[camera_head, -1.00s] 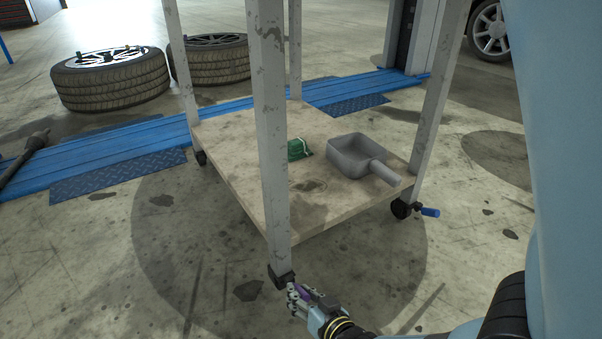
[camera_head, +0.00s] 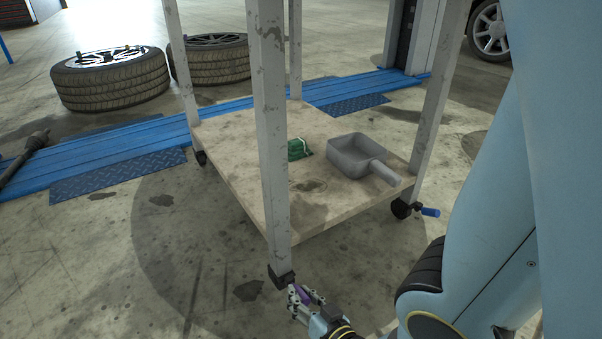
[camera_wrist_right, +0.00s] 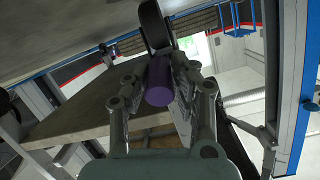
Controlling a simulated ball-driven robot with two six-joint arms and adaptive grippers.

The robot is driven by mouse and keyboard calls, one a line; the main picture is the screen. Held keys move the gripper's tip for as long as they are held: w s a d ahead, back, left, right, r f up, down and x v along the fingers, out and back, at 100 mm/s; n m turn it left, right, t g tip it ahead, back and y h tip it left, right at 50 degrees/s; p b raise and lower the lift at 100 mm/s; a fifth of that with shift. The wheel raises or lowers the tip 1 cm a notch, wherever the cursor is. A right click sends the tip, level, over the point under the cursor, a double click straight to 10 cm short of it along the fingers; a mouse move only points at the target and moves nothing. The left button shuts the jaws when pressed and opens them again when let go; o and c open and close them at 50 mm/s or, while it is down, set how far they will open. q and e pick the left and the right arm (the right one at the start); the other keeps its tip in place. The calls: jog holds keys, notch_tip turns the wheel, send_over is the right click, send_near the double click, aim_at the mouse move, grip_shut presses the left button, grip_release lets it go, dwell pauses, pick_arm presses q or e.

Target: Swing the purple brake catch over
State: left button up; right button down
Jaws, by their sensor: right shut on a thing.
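The purple brake catch (camera_head: 303,297) is at the front caster (camera_head: 281,278) of the cart, at the foot of the nearest leg. My right gripper (camera_head: 305,298) is closed around it, low near the floor. In the right wrist view the purple catch (camera_wrist_right: 159,80) lies between the two fingers of the gripper (camera_wrist_right: 155,85), with the dark caster wheel (camera_wrist_right: 155,25) just beyond it. My left gripper does not show.
The cart's lower shelf (camera_head: 240,190) holds a grey scoop (camera_head: 365,158) and a green item (camera_head: 298,149). A blue catch (camera_head: 429,211) sits at the right caster. Tyres (camera_head: 110,78) and a blue lift track (camera_head: 100,160) lie behind.

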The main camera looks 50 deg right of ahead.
jog(key=shift+s+d, duration=0.1)
jog(key=c, duration=1.1)
grip_release()
jog(key=shift+r, duration=0.2)
jog(key=shift+r, duration=4.85)
